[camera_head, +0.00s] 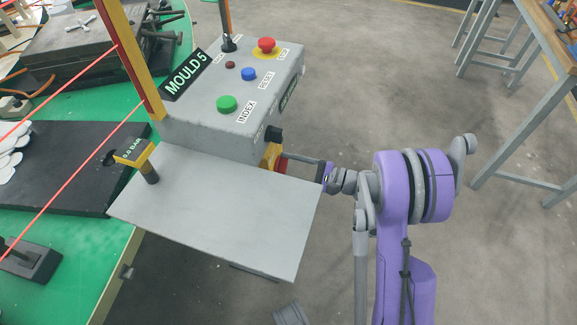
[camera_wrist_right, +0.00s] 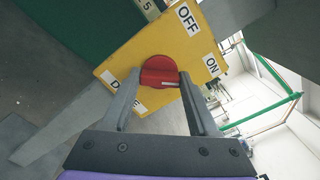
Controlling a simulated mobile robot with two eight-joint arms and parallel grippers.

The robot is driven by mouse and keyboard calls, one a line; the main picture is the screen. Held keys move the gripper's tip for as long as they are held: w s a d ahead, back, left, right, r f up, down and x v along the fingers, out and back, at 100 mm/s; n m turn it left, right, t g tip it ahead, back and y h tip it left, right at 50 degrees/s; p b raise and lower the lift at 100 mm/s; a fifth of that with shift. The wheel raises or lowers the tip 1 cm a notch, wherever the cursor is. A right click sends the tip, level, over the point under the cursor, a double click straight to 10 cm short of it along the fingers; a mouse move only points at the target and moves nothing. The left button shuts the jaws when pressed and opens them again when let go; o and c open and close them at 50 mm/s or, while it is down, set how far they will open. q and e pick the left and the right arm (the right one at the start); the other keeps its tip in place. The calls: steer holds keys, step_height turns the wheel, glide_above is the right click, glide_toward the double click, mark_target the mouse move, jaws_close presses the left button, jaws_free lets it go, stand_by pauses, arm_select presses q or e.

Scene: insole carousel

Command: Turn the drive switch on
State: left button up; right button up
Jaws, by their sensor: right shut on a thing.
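The drive switch is a red rotary knob (camera_wrist_right: 158,70) on a yellow plate (camera_wrist_right: 118,63) with OFF, ON and a partly covered lower label. A short pale mark on the knob runs toward the right finger, on the ON side; its exact setting is hard to tell. My right gripper (camera_wrist_right: 160,78) has one finger on each side of the knob and is shut on it. In the head view the yellow plate (camera_head: 268,155) shows on the side of the grey control box (camera_head: 222,135), and my right gripper (camera_head: 291,164) reaches it from the right. My left gripper is out of view.
The box top carries a green button (camera_head: 227,103), a blue button (camera_head: 249,74) and a red stop button (camera_head: 267,45). A grey flat panel (camera_head: 220,215) lies just below and left of my gripper. The floor to the right is open up to a bench (camera_head: 535,100).

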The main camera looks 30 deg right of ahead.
steer(key=shift+m, duration=0.6)
steer(key=o, duration=1.4)
steer(key=p+v, duration=0.1)
steer(key=v, duration=1)
